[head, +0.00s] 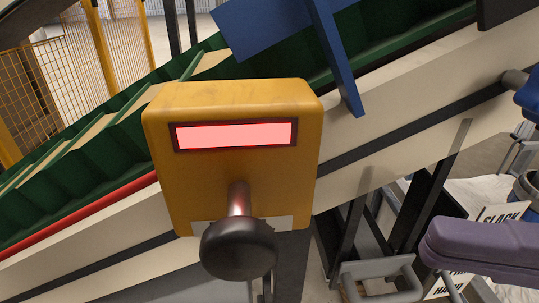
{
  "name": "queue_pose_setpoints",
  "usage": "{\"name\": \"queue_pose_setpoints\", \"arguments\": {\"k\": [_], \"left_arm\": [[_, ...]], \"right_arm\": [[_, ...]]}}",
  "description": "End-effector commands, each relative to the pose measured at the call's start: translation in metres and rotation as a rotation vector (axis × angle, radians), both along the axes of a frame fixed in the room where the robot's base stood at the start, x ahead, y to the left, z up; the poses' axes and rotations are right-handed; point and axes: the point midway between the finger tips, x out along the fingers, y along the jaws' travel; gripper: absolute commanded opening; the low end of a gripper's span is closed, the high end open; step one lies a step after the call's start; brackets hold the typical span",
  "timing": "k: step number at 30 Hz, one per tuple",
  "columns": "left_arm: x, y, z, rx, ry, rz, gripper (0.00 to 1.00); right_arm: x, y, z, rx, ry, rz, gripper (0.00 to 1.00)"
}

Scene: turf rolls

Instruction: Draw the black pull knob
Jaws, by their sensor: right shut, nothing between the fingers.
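The black pull knob (239,248) sticks out toward me on a metal stem from the lower front of a yellow box (170,185). The box has a lit pink-red window (235,135) in a dark frame. My right gripper (432,246), purple, comes in from the right edge, lower right of the box. It is shut and empty, well apart from the knob. My left gripper is not in view.
A sloping conveyor with a green belt (110,130) and a pale side rail (400,100) runs behind the box. A blue bracket (335,60) stands above it. A yellow mesh fence (45,75) is at the upper left. A sign and white sacks lie at the right.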

Motion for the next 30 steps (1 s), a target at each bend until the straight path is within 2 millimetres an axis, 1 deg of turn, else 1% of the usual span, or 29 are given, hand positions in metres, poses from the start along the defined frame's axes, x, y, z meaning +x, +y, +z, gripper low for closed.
{"name": "queue_pose_setpoints", "arguments": {"k": [5, 12, 15, 18, 23, 30], "left_arm": [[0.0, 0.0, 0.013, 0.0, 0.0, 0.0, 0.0], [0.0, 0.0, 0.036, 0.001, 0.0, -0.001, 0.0], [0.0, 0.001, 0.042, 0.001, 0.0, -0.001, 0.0], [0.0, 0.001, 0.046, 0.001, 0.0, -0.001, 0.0], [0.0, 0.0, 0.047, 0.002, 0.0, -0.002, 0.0], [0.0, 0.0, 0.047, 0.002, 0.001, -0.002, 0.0]], "right_arm": [[0.007, 0.019, 0.005, 0.003, -0.002, 0.001, 0.0], [0.022, 0.061, 0.006, 0.003, 0.0, 0.0, 0.0], [0.027, 0.076, 0.005, 0.002, -0.001, 0.0, 0.0], [0.03, 0.086, 0.003, 0.002, -0.001, 0.0, 0.0], [0.032, 0.093, 0.001, 0.0, 0.0, 0.001, 0.0], [0.032, 0.093, 0.0, -0.001, -0.001, 0.001, 0.0]]}}
